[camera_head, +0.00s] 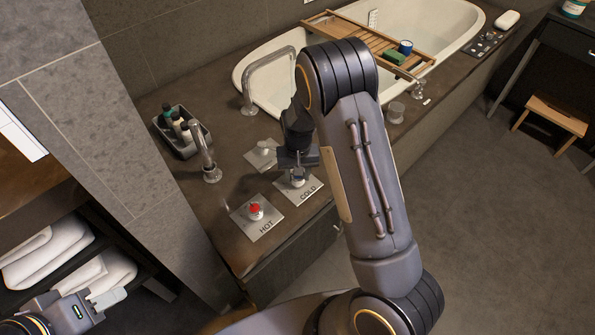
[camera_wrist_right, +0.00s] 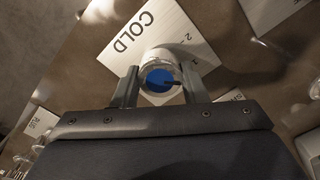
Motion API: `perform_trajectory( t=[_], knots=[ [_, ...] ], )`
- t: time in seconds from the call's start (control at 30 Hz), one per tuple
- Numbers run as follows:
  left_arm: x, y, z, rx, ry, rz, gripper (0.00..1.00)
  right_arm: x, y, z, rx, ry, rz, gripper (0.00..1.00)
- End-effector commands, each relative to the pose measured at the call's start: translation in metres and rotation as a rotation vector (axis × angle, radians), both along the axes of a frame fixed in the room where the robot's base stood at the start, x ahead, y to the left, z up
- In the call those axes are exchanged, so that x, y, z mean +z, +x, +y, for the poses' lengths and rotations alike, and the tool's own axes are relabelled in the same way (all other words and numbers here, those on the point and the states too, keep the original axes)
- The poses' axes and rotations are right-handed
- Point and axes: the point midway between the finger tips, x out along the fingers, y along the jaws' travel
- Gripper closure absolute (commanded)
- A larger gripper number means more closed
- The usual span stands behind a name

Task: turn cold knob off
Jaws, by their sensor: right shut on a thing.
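The cold knob (camera_wrist_right: 161,66) has a blue cap with a dark pointer and a clear-white body. It stands on a pale plate marked COLD (camera_wrist_right: 185,30), and the plate also shows in the head view (camera_head: 309,191). My right gripper (camera_wrist_right: 157,86) is shut on the knob, with one finger on each side. In the head view my right gripper (camera_head: 297,172) reaches down over the knob and hides most of it. My left gripper (camera_head: 108,299) is at the lower left, away from the knob; its fingers are seen edge-on and their gap is unclear.
The red-capped hot knob (camera_head: 255,211) on its HOT plate is close by, nearer the deck's front. A faucet (camera_head: 206,155), a bottle caddy (camera_head: 183,133) and another knob (camera_head: 263,150) stand behind. The bathtub (camera_head: 420,25) carries a wooden tray (camera_head: 366,40).

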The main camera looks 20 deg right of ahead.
Motion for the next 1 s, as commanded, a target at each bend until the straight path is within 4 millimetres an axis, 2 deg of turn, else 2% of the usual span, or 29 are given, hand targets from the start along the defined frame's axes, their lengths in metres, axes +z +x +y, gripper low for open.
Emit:
perform_trajectory(
  t=[0.6,1.0],
  knots=[
    [0.02,0.0,0.0,0.0,0.0,0.0,0.64,0.002,0.0,-0.001,-0.539,-0.001,-0.001,0.84],
    [0.025,0.0,0.0,0.0,0.0,0.0,0.64,0.001,0.0,-0.001,-0.701,0.0,-0.002,0.84]
  ],
)
